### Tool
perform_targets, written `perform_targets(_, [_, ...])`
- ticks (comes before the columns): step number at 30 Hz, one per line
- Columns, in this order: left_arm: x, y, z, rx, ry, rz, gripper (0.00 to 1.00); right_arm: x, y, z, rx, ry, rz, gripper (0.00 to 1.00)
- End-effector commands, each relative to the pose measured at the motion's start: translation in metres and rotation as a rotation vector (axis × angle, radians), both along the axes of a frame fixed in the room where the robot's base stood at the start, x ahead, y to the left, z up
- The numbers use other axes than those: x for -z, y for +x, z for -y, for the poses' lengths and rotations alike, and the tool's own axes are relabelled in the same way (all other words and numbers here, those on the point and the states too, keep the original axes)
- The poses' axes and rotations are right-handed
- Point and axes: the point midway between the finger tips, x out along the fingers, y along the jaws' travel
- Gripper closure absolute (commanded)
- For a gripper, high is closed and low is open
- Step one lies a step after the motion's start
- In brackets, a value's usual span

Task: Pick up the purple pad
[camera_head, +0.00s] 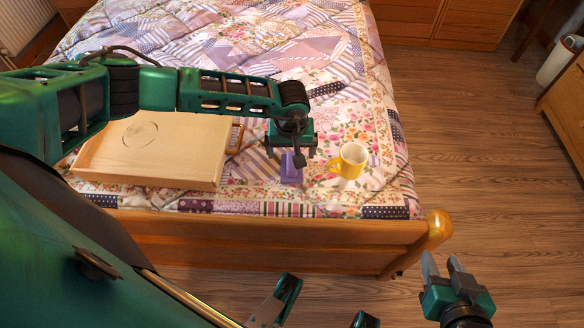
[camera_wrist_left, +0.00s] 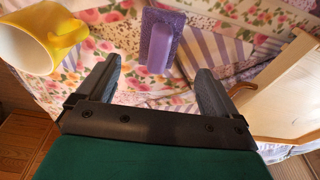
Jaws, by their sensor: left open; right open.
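The purple pad (camera_head: 291,170) lies on the patterned bedspread, between the wooden tray and the yellow mug. In the left wrist view the purple pad (camera_wrist_left: 160,42) shows a darker slab with a lighter raised block on it. My left gripper (camera_head: 292,158) is open and over the pad, partly covering it in the head view. In the left wrist view my left gripper (camera_wrist_left: 155,78) has its fingers apart, with the pad ahead of and between the fingertips, not gripped. My right gripper (camera_head: 443,266) is open and empty, over the floor to the right of the bed.
The yellow mug (camera_head: 349,160) stands close to the right of the pad; it also shows in the left wrist view (camera_wrist_left: 40,40). The wooden footboard (camera_head: 270,238) edges the bed.

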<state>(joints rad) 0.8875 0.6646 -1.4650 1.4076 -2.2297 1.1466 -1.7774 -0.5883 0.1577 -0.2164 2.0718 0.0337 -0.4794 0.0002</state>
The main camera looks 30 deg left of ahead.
Motion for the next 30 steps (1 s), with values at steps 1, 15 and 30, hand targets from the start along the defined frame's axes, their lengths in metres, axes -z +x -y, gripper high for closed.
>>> perform_targets(1, [0.009, 0.001, 0.0, -0.002, -0.001, -0.001, 0.06, 0.005, 0.0, 0.0, 0.001, 0.001, -0.001, 0.57])
perform_targets(15, [0.062, 0.007, -0.001, -0.003, -0.004, -0.001, 0.06, 0.025, -0.002, -0.001, 0.007, 0.007, -0.005, 0.57])
perform_targets(30, [0.068, 0.008, -0.002, -0.001, -0.005, 0.0, 0.22, 0.026, -0.002, -0.001, 0.008, 0.007, -0.006, 0.57])
